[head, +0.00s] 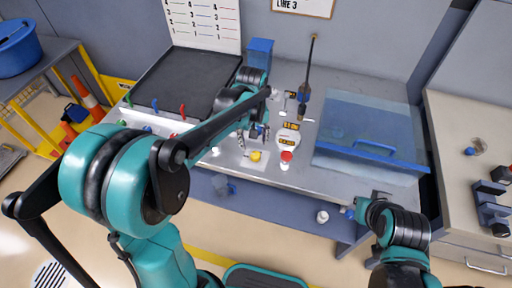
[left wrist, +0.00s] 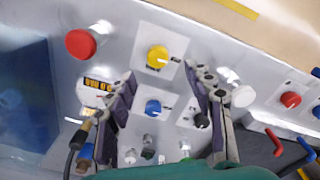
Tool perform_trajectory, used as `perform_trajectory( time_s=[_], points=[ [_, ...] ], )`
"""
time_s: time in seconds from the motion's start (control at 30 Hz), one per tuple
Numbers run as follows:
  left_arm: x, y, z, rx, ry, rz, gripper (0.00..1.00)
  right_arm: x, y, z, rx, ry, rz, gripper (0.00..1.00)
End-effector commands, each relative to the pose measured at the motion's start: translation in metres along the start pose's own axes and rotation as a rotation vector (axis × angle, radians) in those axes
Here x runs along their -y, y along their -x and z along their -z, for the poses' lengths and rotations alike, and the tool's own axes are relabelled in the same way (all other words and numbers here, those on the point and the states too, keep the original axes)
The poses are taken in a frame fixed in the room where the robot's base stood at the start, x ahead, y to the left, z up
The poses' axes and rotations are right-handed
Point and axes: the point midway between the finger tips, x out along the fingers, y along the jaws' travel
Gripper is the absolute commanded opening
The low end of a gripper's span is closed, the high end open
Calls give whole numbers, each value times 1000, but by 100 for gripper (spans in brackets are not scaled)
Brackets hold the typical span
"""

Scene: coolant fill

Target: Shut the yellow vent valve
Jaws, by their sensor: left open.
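The yellow vent valve (head: 256,155) is a round knob on a pale plate at the front of the bench panel. In the left wrist view the yellow knob (left wrist: 158,56) has a small dark marker beside it, to the right. My left gripper (head: 254,134) is just behind the knob in the head view. In the left wrist view its open fingers (left wrist: 166,80) point toward the knob's plate, with nothing between them gripped. Contact with the knob is not visible. My right gripper (head: 364,205) is at the bench's front right; its fingers are too small to judge.
A blue knob (left wrist: 152,107) lies between the fingers in the picture. A red knob (left wrist: 80,43) and a white knob (left wrist: 242,95) are to either side. A red-topped button (head: 286,157), a clear blue-edged cover (head: 374,115) and a dark tray (head: 187,82) are on the bench.

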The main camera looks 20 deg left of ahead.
Motion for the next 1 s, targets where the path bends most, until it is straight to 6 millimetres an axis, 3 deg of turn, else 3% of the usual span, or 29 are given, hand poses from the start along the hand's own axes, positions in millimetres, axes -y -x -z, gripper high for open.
perform_trajectory(
  time_s=[0.27,0.63,1.0],
  points=[
    [-8,-22,8,38,41,25,53,0,-1,-1,0,0,0,0],
    [-6,-79,6,36,39,24,53,0,-17,-13,0,0,0,0],
    [-6,-88,5,36,39,24,53,0,-19,-14,0,0,0,0]
  ],
)
